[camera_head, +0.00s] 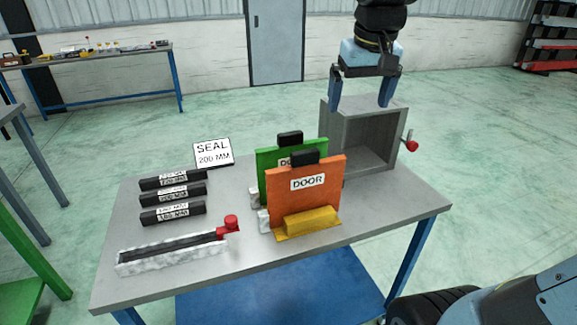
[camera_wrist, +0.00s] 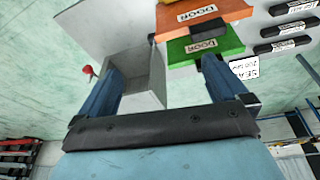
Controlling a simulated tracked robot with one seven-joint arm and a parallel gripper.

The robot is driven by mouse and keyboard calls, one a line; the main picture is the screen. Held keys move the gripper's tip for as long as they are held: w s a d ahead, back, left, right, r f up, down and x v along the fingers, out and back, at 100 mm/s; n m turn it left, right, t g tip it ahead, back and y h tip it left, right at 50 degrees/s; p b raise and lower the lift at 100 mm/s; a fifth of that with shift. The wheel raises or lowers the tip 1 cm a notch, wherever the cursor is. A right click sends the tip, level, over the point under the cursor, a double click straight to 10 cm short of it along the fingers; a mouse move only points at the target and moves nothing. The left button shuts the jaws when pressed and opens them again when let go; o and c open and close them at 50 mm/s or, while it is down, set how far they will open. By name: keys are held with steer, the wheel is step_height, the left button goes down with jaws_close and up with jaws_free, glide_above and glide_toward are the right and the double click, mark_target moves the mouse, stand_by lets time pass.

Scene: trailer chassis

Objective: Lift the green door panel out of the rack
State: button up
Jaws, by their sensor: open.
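The green door panel (camera_head: 264,160) stands upright in the rack on the table, behind the orange door panel (camera_head: 305,193), which hides most of it. A black handle block (camera_head: 290,138) sits on its top edge. The rack shows as a yellow base (camera_head: 308,221) in front and white blocks at the left. In the wrist view the green panel (camera_wrist: 228,46) lies beyond the fingers, near the right finger.
A grey open-fronted box (camera_head: 345,130) with a red knob (camera_head: 411,146) stands at the table's right. Three black seal bars (camera_head: 172,195), a SEAL sign (camera_head: 213,153) and a white clamp channel (camera_head: 170,250) with a red knob are at the left. The table's front right is clear.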

steer(key=w+a+n+g, duration=0.1)
steer(key=w+a+g, duration=0.1)
steer(key=w+a, duration=0.6)
steer(key=g, duration=0.1)
glide_above(290, 132)
step_height(290, 132, down, 2)
steer(key=shift+n, duration=0.4)
step_height(290, 132, down, 8)
steer(key=shift+w+r, duration=0.1)
steer(key=shift+w, duration=0.05)
steer(key=shift+s+f, duration=0.15)
steer(key=shift+f, duration=1.25)
steer(key=shift+s+f, duration=0.1)
steer(key=shift+f, duration=1.3)
steer(key=c, duration=1.8)
steer(key=shift+o, duration=0.2)
steer(key=shift+r, duration=0.15)
